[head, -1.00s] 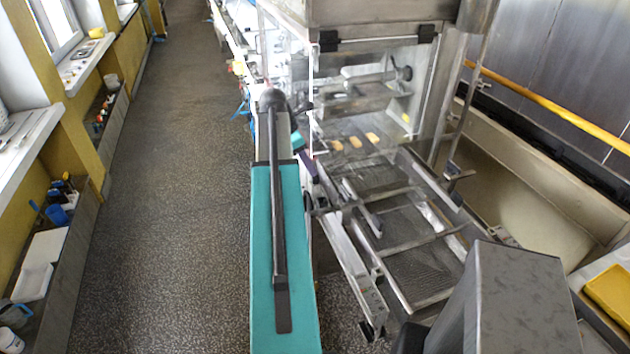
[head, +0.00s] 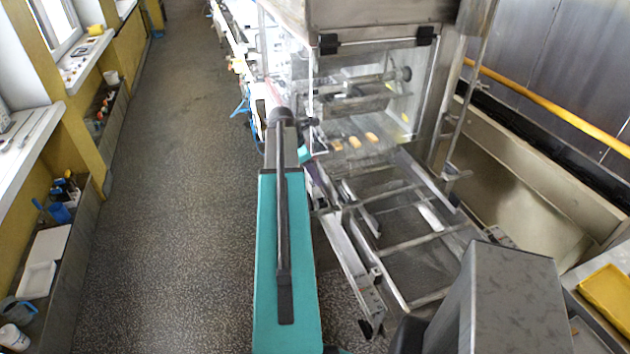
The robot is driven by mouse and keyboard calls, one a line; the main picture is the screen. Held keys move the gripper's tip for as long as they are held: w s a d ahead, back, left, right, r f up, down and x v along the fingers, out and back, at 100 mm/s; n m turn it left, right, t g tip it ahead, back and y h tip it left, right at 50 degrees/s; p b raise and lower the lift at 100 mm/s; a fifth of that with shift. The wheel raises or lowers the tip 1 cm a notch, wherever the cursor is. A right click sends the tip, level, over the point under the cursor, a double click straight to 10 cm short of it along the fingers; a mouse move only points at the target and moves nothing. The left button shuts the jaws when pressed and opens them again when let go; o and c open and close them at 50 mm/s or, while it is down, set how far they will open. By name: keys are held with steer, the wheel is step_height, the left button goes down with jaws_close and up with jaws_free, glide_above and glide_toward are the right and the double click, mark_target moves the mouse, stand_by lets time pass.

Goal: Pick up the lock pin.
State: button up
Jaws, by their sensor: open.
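I cannot make out the lock pin in the head view; it is too small to tell or hidden. My teal arm, with its dark rod, runs up the middle of the picture. It ends in a dark joint beside the left edge of the enrober. A small teal part of it shows to the right of that joint. My gripper cannot be seen past the arm. The enrober's mesh belt (head: 413,258) lies in its metal frame (head: 340,268), to the right of my arm.
A clear-walled enrober housing (head: 375,45) stands beyond the mesh, with several yellowish pieces (head: 354,142) inside. A steel trough (head: 515,195) and a yellow tray (head: 607,291) lie to the right. The speckled floor (head: 170,190) at left is open, bordered by a ledge with tools.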

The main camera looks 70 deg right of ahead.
stand_by(0.3)
jaws_close()
steer(key=shift+r, duration=0.1)
step_height(320, 180, up, 10)
steer(key=b, duration=0.3)
steer(key=shift+b, duration=0.3)
stand_by(0.4)
steer(key=shift+r+p, duration=2.2)
steer(key=shift+r, duration=0.45)
steer(key=shift+w, duration=0.15)
stand_by(0.4)
